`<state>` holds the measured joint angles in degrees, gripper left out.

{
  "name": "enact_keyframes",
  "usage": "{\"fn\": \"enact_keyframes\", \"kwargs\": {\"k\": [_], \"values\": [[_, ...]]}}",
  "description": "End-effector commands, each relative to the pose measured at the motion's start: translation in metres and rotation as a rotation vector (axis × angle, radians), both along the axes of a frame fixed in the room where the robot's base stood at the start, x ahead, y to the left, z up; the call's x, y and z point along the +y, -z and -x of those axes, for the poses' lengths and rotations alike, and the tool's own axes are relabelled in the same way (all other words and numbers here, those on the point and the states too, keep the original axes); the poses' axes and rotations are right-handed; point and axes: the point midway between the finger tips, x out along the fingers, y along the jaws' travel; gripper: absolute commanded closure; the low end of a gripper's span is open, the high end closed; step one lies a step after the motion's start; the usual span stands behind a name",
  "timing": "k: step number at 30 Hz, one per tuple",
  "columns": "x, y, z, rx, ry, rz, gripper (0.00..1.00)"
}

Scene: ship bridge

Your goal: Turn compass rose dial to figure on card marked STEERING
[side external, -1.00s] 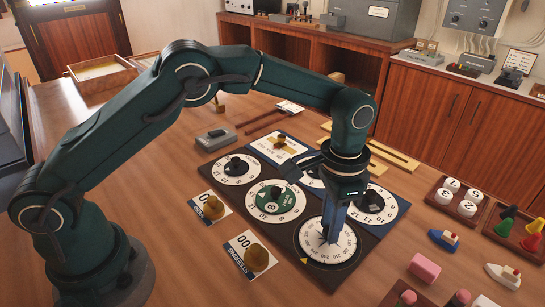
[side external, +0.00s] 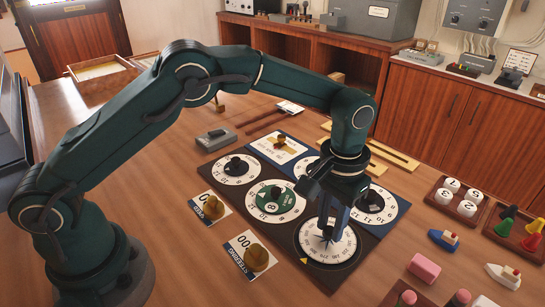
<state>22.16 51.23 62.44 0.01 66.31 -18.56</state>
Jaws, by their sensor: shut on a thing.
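The compass rose dial (side external: 312,246) is a white disc with figures round its rim, on a dark square panel with a yellow triangle mark at its lower left edge. My gripper (side external: 328,238) points down over the dial's middle, shut on its centre, and hides part of the face. The card marked STEERING (side external: 240,262) lies left of the dial.
Other dials, including a green-centred one (side external: 276,201) and a black-knobbed one (side external: 236,168), lie close behind and left. A second card with a brass piece (side external: 207,207) is at left. A pink block (side external: 424,268) and toy boats (side external: 443,239) lie right.

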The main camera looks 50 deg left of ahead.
Motion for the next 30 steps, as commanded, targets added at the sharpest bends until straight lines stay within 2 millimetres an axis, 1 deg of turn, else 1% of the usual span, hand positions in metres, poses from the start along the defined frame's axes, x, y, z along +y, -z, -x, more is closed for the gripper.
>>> {"fn": "enact_keyframes", "kwargs": {"k": [8,9,11,19,22,30], "values": [[0.0,0.0,0.0,0.002,0.001,0.0,1.0],[0.0,0.0,0.0,0.002,0.001,0.0,0.63],[0.0,0.0,0.0,0.002,0.001,0.0,0.41],[0.0,0.0,0.0,0.001,0.001,0.0,0.41],[0.0,-0.004,0.0,-0.001,0.001,0.0,0.41],[0.0,-0.039,-0.001,-0.002,0.001,0.001,0.41]]}}
